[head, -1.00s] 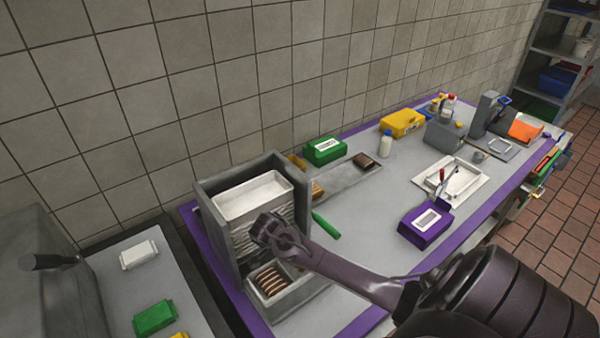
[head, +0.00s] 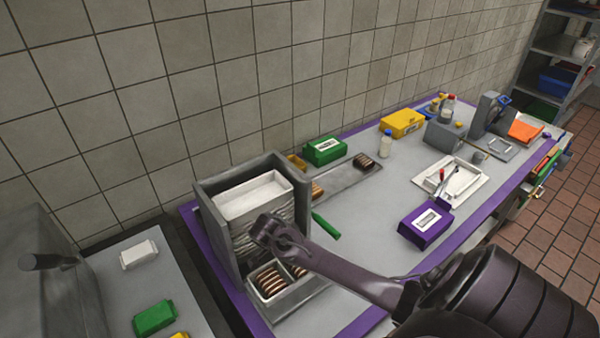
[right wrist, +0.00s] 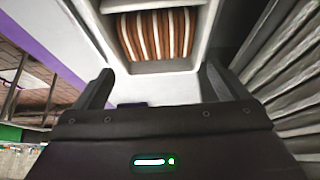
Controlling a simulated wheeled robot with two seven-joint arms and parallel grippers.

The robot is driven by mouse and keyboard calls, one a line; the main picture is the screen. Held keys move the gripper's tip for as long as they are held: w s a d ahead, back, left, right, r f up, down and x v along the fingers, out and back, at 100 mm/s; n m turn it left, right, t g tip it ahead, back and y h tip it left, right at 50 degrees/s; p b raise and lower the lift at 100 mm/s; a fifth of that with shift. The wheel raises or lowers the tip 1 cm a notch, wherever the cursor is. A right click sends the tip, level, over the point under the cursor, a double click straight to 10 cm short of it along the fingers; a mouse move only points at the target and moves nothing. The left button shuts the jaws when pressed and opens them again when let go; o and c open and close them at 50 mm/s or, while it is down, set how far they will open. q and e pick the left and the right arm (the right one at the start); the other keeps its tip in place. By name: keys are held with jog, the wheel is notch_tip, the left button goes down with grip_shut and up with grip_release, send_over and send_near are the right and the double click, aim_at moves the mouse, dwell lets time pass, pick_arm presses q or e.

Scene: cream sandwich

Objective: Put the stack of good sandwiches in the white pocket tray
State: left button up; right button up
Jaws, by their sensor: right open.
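The white pocket tray (head: 288,302) sits at the front of the grey tray holder. Brown-and-cream striped sandwiches stand in its left pocket (head: 269,281), and another row shows in the right pocket (head: 297,270). In the right wrist view a striped row (right wrist: 155,35) lies in a pocket just beyond my fingers. My right gripper (head: 268,228) is above the tray, beside the white stack; the wrist view shows its fingers (right wrist: 155,82) apart with nothing between them. Another striped sandwich stack (head: 364,162) lies on the far end of the grey strip. My left gripper is out of view.
White stacked trays (head: 250,197) stand in the grey holder (head: 214,222) close to my right gripper. A green marker-like item (head: 325,226) lies nearby. A purple box (head: 425,228) and a white tray with a red-handled tool (head: 455,183) are to the right. Mid-counter is mostly clear.

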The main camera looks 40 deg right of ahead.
jog(key=b+v, duration=0.2)
jog(key=v, duration=0.5)
jog(key=shift+a+r+b, duration=0.15)
jog(key=shift+r+b, duration=0.15)
jog(key=shift+r, duration=0.05)
jog(key=shift+f, duration=0.1)
